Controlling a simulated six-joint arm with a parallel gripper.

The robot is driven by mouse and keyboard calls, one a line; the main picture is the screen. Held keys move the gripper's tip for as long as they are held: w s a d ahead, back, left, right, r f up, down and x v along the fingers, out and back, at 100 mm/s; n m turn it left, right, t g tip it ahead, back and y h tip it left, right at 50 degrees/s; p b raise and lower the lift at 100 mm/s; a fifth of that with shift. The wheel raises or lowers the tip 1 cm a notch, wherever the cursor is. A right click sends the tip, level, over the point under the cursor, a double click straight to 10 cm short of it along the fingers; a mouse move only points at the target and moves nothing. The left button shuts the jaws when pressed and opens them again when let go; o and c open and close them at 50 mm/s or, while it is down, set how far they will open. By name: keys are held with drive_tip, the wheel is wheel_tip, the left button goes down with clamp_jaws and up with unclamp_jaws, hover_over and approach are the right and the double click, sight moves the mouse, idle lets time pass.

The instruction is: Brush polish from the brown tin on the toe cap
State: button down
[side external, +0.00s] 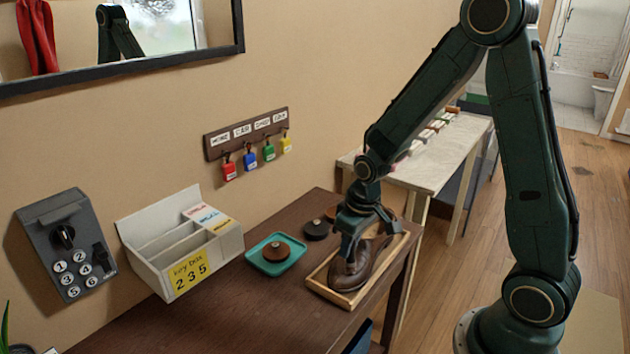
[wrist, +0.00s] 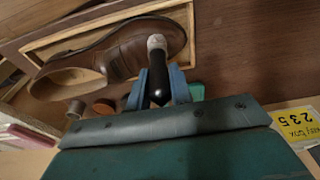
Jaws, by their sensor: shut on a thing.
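A brown leather shoe (side external: 352,272) lies in a shallow wooden tray (side external: 330,295); it also shows in the wrist view (wrist: 125,48). My gripper (wrist: 159,92) is shut on a brush (wrist: 157,72) with a dark handle and pale grey bristles. The bristle end points at the toe cap and overlaps it; I cannot tell whether they touch. In the side view my gripper (side external: 350,243) is just above the shoe and hides the brush. A round brown piece with a dark knob (side external: 275,250) sits in a teal dish (side external: 268,269). I cannot tell whether it is the brown tin.
A dark round piece (side external: 316,230) stands between dish and shoe tray. Two small round brown things (wrist: 103,107) (wrist: 76,108) show beside the shoe in the wrist view. A white key box (side external: 180,245) is left on the dark table (side external: 235,310). The table's front is clear.

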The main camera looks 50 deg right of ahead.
drive_tip(key=shift+w+a, duration=0.1)
drive_tip(key=shift+w, duration=0.05)
drive_tip(key=shift+w+a, duration=0.95)
drive_tip(key=shift+w, duration=0.3)
drive_tip(key=shift+s, duration=0.1)
drive_tip(key=shift+s+f, duration=0.1)
drive_tip(key=shift+s, duration=1.2)
drive_tip(key=shift+w+f, duration=0.1)
drive_tip(key=shift+w, duration=1.35)
drive_tip(key=shift+s, duration=0.1)
drive_tip(key=shift+s, duration=1.35)
